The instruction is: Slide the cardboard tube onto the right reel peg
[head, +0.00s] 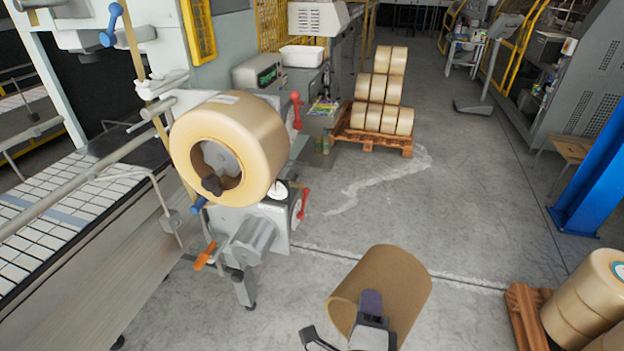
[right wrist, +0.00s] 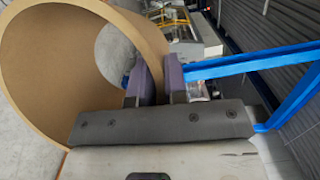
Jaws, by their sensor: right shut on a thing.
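The brown cardboard tube (head: 402,285) is open-ended and hangs at the lower middle of the head view, tilted. My right gripper (head: 371,302) is shut on its wall, one pad inside the bore. In the right wrist view the tube (right wrist: 60,95) fills the left side, and its rim passes between the purple pads of the gripper (right wrist: 159,80). A large tan tape roll (head: 262,140) sits on a dark-ended hub (head: 212,184) of the machine, left of and apart from the tube. I cannot pick out an empty right peg; the roll hides much there. My left gripper is not in view.
Red levers (head: 302,204) and an orange handle (head: 206,257) stick out around the machine. A tape-roll stack stands on a pallet (head: 372,143) behind; more rolls (head: 585,300) are at lower right. A blue post (head: 597,170) stands right. The middle floor is clear.

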